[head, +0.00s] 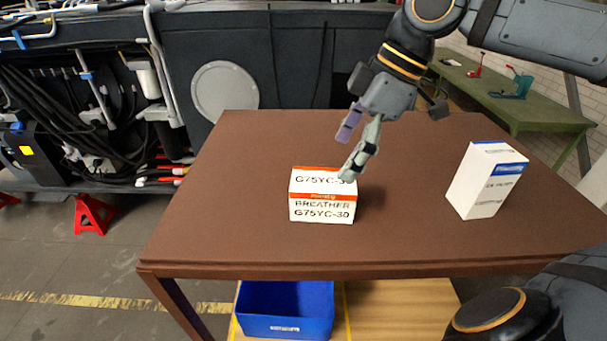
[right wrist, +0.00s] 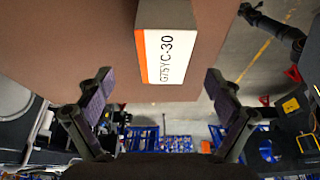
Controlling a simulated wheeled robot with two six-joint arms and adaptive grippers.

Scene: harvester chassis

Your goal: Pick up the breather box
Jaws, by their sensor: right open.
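The breather box (head: 322,204) is a white box with an orange band and black print, reading BREATHER G75YC-30. It sits upright on the brown table (head: 240,150), left of the table's middle and near the front. My right gripper (head: 352,150) is open just above and behind the box's right back corner; one finger overlaps that corner in the head view. In the right wrist view the box (right wrist: 168,55) lies ahead, between the lines of the two open fingers (right wrist: 163,100), with nothing between the fingertips. My left gripper is not in view.
A taller white box with a blue band (head: 486,182) stands on the table at the right. A blue bin (head: 285,312) is below the table's front edge. The dark chassis (head: 310,60) stands behind the table. The table's left part is clear.

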